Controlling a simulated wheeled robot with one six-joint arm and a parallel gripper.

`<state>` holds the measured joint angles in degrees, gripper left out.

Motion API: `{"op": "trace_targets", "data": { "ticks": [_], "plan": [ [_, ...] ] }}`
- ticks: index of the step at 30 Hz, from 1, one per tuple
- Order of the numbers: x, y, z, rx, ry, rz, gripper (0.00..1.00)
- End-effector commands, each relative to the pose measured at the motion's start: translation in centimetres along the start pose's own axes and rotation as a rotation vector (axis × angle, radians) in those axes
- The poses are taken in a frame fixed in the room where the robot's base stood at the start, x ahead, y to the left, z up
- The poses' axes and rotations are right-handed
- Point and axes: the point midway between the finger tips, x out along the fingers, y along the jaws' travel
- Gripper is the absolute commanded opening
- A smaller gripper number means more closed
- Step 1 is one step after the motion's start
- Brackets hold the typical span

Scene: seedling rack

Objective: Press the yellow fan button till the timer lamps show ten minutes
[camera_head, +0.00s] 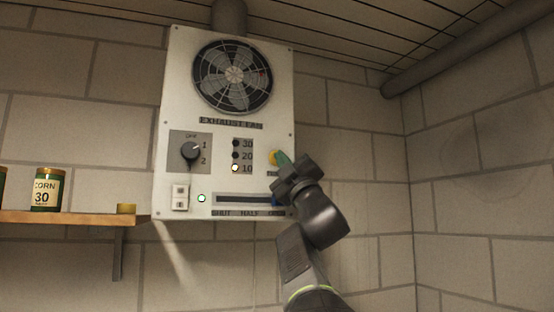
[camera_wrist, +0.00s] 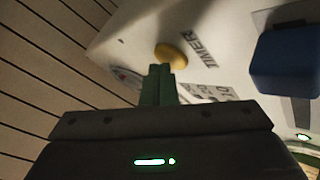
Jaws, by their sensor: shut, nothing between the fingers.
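The yellow fan button (camera_head: 274,157) is on the right side of the white exhaust fan panel (camera_head: 175,105), partly covered by my gripper. In the wrist view the yellow button (camera_wrist: 171,55) stands just beyond the fingertips, above the word TIMER. My gripper (camera_head: 284,158) is shut and empty, with its green fingertips at the button. I cannot tell whether they touch it. The timer lamps are in a column marked 30, 20 and 10. The 10 lamp (camera_head: 235,168) is lit; the 20 lamp (camera_head: 235,156) and the 30 lamp (camera_head: 236,143) are dark.
A rotary knob (camera_head: 191,151), a white switch (camera_head: 180,197) and a lit green lamp (camera_head: 201,198) are on the panel. A slot marked SHUT, HALF, OPEN has a blue slider (camera_wrist: 285,62) at its right. A shelf (camera_head: 75,217) with a corn can (camera_head: 47,189) is at left.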

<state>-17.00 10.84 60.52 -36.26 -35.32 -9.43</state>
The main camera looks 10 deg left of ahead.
Motion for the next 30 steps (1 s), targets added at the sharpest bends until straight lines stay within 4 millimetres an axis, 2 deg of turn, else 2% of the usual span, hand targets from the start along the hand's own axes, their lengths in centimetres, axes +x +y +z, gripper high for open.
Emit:
{"op": "trace_targets", "data": {
  "ticks": [6,19,30],
  "plan": [
    [-0.8,0.5,-0.5,0.0,0.0,0.001,0.0],
    [-1.2,0.8,-0.8,-0.001,0.0,0.001,0.0],
    [-3.6,2.6,-2.5,-0.002,0.0,0.001,0.0]
  ]
}}
